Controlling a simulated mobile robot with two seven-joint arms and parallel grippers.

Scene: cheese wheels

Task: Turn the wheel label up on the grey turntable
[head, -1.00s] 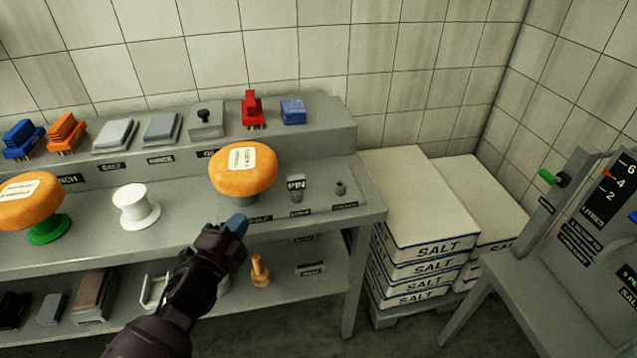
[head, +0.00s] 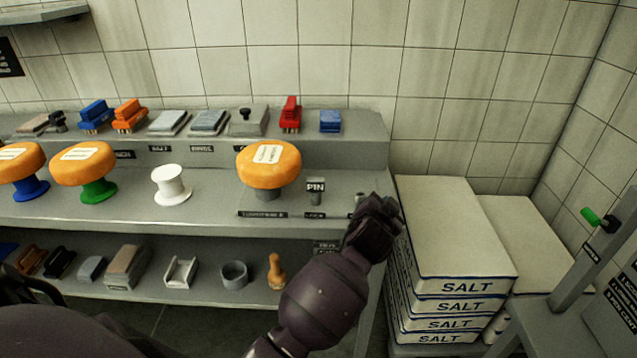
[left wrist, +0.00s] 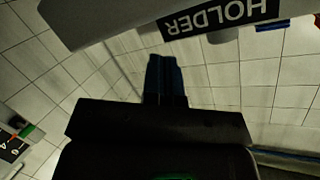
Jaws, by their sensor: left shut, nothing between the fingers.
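An orange cheese wheel (head: 268,178) lies flat on the grey turntable (head: 268,195), with its white printed label (head: 267,154) facing up. Most of the turntable is hidden under the wheel. My left gripper (head: 374,226) is at the bench's right end, to the right of the wheel and apart from it. Its fingers are hidden behind the hand in the head view. In the left wrist view the blue fingertips (left wrist: 164,62) are together with nothing between them. My right gripper is not in view.
Two more labelled orange wheels stand on a green turntable (head: 99,192) and a blue turntable (head: 31,189). A white turntable (head: 172,187) is empty. A PIN block (head: 315,195) stands right of the grey turntable. Salt sacks (head: 455,240) are stacked beyond the bench's right end.

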